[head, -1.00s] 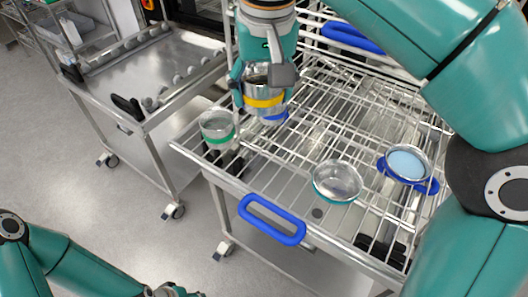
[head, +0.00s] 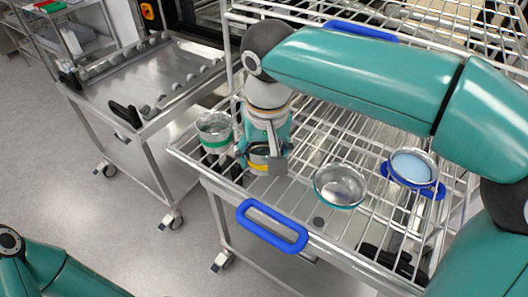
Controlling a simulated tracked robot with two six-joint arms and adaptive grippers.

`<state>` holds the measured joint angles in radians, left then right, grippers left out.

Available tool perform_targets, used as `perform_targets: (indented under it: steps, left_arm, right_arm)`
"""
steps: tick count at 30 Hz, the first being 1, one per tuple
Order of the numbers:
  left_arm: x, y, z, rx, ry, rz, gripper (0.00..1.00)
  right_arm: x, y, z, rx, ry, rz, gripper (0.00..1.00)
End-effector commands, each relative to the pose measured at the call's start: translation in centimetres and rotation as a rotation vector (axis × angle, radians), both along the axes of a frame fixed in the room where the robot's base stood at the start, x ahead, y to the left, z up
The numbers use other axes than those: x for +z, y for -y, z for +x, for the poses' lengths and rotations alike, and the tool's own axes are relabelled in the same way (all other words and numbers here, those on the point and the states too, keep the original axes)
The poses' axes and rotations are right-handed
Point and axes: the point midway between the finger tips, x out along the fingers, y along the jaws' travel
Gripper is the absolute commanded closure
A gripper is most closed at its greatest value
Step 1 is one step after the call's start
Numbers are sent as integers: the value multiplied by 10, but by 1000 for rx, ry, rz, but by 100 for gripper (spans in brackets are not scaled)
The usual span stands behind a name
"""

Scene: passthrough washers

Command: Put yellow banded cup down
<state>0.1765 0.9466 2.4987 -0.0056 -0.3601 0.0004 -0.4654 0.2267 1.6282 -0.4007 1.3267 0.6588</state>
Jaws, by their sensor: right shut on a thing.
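The yellow banded cup (head: 259,160) is a metal cup with a yellow band, in the head view at the left part of the wire rack (head: 330,130). My right gripper (head: 262,156) comes down from above and is shut on it, with a finger on each side. The cup is low, close to the rack wires; I cannot tell whether it touches them. The gripper hides much of the cup. My left arm shows at the bottom left, but its gripper is out of view.
A green banded cup (head: 214,131) stands just left of the held cup. A teal-rimmed bowl (head: 340,186) and a blue-handled dish with light blue contents (head: 411,167) are to the right. A blue handle (head: 272,226) is on the front edge. A steel cart (head: 150,80) stands left.

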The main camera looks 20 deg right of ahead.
Motion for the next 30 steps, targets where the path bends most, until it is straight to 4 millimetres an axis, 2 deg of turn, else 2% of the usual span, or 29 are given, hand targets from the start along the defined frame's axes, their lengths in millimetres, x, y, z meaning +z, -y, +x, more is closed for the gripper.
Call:
perform_targets:
  steps: [7, 8, 12, 23, 26, 30]
  left_arm:
    - [-2, 0, 0, 0, 0, 0, 60]
    - [-2, 0, 0, 0, 0, 0, 60]
    - [-1, 0, 0, 0, 0, 0, 60]
    - [0, 0, 0, 0, 0, 0, 60]
    - [1, 0, 0, 0, 0, 0, 60]
    - [3, 0, 0, 0, 0, 0, 60]
  right_arm:
    - [-2, 0, 0, 0, 1, 0, 75]
    - [-2, 0, 0, 0, 1, 0, 30]
    - [-2, 0, 0, 0, 1, 0, 7]
    - [0, 0, 0, 0, 0, 0, 6]
    - [5, 0, 0, 0, 2, 1, 6]
    - [23, -1, -2, 1, 5, 2, 6]
